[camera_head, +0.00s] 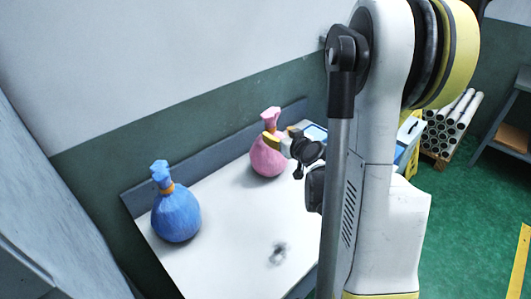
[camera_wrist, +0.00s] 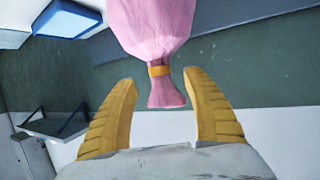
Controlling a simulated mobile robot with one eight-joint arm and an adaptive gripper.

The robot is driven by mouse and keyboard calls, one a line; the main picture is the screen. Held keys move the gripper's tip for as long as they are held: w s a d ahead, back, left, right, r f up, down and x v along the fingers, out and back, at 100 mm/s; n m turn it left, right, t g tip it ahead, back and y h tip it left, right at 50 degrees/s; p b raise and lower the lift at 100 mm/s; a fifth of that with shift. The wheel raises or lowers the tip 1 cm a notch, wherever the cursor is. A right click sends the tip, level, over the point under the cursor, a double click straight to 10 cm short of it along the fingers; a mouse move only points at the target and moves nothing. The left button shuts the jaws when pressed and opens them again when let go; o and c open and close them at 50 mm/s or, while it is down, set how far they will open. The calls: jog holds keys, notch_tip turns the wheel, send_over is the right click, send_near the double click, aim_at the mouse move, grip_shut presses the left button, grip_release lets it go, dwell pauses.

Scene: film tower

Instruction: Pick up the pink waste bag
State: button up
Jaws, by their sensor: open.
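The pink waste bag (camera_head: 268,158) stands upright at the back of the white table, its neck gathered by an orange band. My gripper (camera_head: 284,138) is beside the bag's upper right in the head view, with part of it hidden behind my arm. In the wrist view my gripper (camera_wrist: 162,108) is open, its two yellow fingers on either side of the pink bag's tied neck (camera_wrist: 161,71). I see gaps between both fingers and the neck, and nothing is held.
A blue waste bag (camera_head: 176,214) stands on the left of the white table (camera_head: 225,238). A grey raised edge (camera_head: 220,165) runs along the table's back by the wall. A blue-and-white object (camera_head: 314,132) lies right of the pink bag. Several rolls (camera_head: 453,115) stand behind at right.

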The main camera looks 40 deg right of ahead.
aim_at(272, 129)
jog(key=b+x, duration=0.1)
jog(key=x, duration=0.2)
jog(key=b+x, duration=0.1)
jog(key=x, duration=0.3)
jog(key=shift+w+d+r, duration=0.15)
jog(key=shift+w, duration=0.2)
grip_shut()
